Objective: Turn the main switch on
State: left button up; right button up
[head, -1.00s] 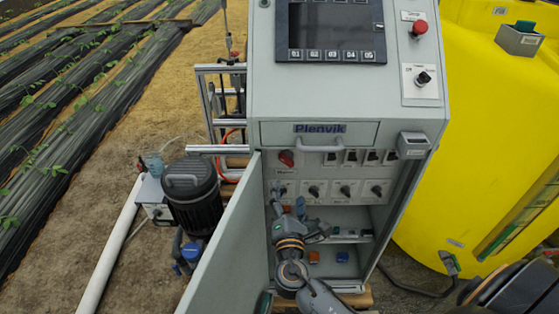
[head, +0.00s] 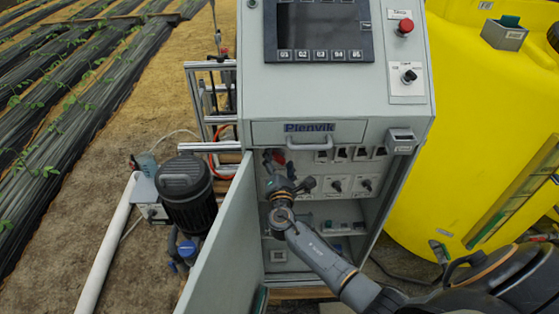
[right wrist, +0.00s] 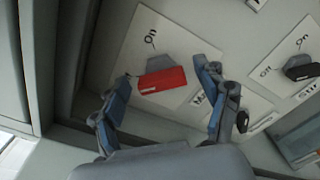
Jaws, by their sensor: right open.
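The main switch, a red rotary handle (head: 278,156), sits at the upper left inside the open cabinet, partly hidden by my right gripper (head: 285,172). In the right wrist view the red handle (right wrist: 162,80) is on a white plate with an "on" mark above it. Its label starting with "M" is mostly covered by a finger. My right gripper (right wrist: 162,74) is open, with one finger on each side of the handle. I cannot tell whether either finger touches it. My left gripper is not in view.
The open cabinet door (head: 222,245) stands left of my right arm. Several black switches (head: 350,153) and selector knobs (head: 337,185) lie to the right of the main switch. A drawer handle (head: 311,143) juts out just above. A yellow tank (head: 460,130) stands at right.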

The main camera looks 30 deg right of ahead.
jog(key=shift+c, duration=0.2)
jog(key=c, duration=1.1)
jog(key=shift+f, duration=0.1)
